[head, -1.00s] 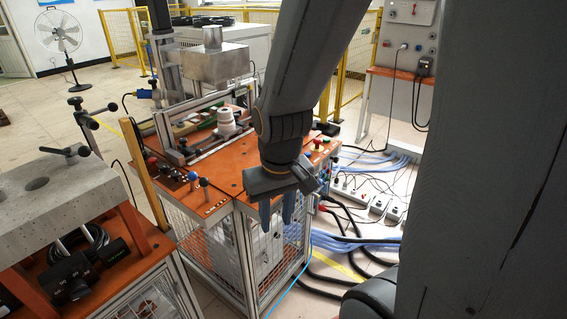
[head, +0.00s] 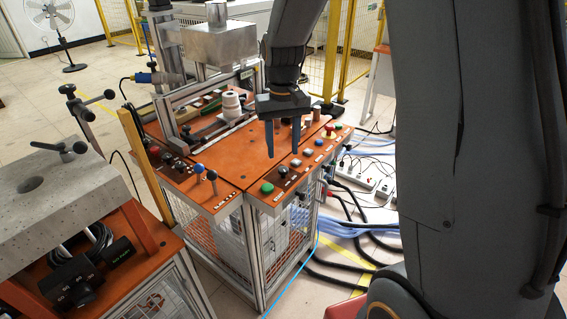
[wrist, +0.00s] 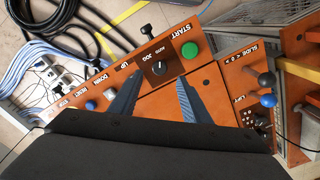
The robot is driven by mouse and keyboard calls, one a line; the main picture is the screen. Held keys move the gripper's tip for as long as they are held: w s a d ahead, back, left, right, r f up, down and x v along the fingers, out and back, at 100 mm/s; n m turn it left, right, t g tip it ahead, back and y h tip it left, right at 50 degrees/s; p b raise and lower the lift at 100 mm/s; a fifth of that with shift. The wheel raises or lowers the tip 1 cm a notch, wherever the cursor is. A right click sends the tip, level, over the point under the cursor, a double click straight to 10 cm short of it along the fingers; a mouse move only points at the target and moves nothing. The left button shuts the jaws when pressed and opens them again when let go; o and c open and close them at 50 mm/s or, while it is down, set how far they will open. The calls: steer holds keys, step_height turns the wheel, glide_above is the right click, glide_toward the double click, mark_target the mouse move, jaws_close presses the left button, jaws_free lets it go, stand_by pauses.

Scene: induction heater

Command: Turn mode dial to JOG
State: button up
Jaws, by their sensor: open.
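The mode dial (wrist: 158,68) is a black knob on a black plate marked AUTO and JOG in the wrist view. Its setting is too small to tell. In the head view the dial (head: 283,171) is a small dark knob on the orange panel. A green START button (wrist: 190,48) sits beside it, and shows also in the head view (head: 267,188). My gripper (head: 281,153) is open and empty, its blue-grey fingers pointing down above the panel. In the wrist view the fingertips (wrist: 161,76) lie on either side of the dial's lower part, apparently without touching it.
A row of other buttons, a blue one (wrist: 90,105) and a grey one (wrist: 109,93) among them, runs along the panel. Two lever knobs, one blue (wrist: 268,100), stand on the neighbouring panel. A white spool (head: 231,105) stands behind my gripper. Cables lie on the floor.

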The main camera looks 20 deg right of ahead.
mark_target(283, 168)
steer(key=shift+f+p, duration=0.7)
steer(key=shift+f, duration=2.45)
steer(key=c, duration=1)
steer(key=shift+c, duration=0.2)
steer(key=shift+n, duration=0.3)
steer(key=n+p, duration=0.1)
steer(key=n, duration=0.4)
steer(key=shift+r+n, duration=0.1)
steer(key=shift+n, duration=0.2)
steer(key=n, duration=0.5)
steer(key=shift+n+p, duration=0.3)
steer(key=shift+p, duration=0.05)
